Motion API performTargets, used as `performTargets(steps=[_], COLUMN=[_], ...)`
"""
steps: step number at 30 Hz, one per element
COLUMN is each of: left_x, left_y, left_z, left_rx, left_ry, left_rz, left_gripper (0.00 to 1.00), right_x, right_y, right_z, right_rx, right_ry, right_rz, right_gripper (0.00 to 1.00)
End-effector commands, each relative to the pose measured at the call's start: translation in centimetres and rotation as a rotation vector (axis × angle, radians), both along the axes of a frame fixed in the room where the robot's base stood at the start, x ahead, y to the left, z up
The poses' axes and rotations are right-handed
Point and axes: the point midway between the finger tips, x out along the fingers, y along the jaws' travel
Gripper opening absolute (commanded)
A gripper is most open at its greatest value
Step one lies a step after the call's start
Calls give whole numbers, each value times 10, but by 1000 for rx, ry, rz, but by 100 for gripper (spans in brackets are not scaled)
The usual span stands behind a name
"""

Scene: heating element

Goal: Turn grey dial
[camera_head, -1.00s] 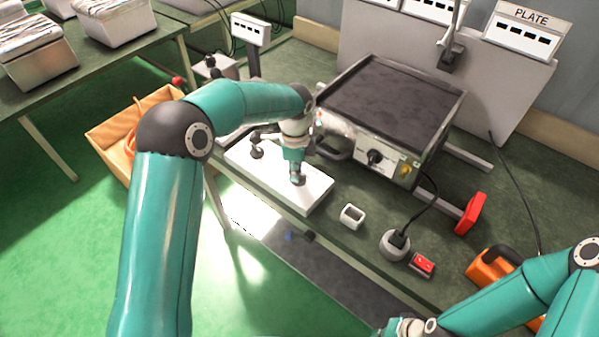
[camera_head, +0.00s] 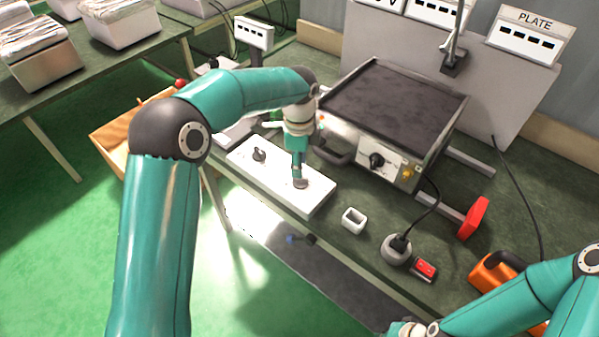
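A white panel (camera_head: 250,168) lies on the green bench, with a small dark grey knob (camera_head: 259,155) standing at its left part. A black dial (camera_head: 377,160) is on the front of the hot plate (camera_head: 391,100). I cannot tell for certain which is the grey dial.
A white square cup (camera_head: 354,220), a round socket with a black plug (camera_head: 396,249), a red switch (camera_head: 425,269) and an orange tool (camera_head: 493,272) sit on the bench's front part. A black cable runs from the hot plate. An orange-brown box (camera_head: 117,140) stands at left.

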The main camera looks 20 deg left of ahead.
Motion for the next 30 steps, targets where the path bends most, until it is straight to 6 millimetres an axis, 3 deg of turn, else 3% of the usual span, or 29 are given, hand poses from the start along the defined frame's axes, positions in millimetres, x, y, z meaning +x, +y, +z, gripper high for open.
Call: performTargets(steps=[6, 12, 30], left_x=[-1, -2, -2], left_y=[0, 0, 0], left_z=[44, 66, 70], left_rx=[-2, -1, -1], left_ry=[-3, 1, 2], left_rz=[0, -1, -1], left_gripper=[40, 40, 40], right_x=[0, 0, 0], right_y=[0, 0, 0], right_z=[0, 0, -1], right_rx=[0, 0, 0], right_ry=[0, 0, 0], right_rz=[0, 0, 0], right_gripper=[0, 0, 0])
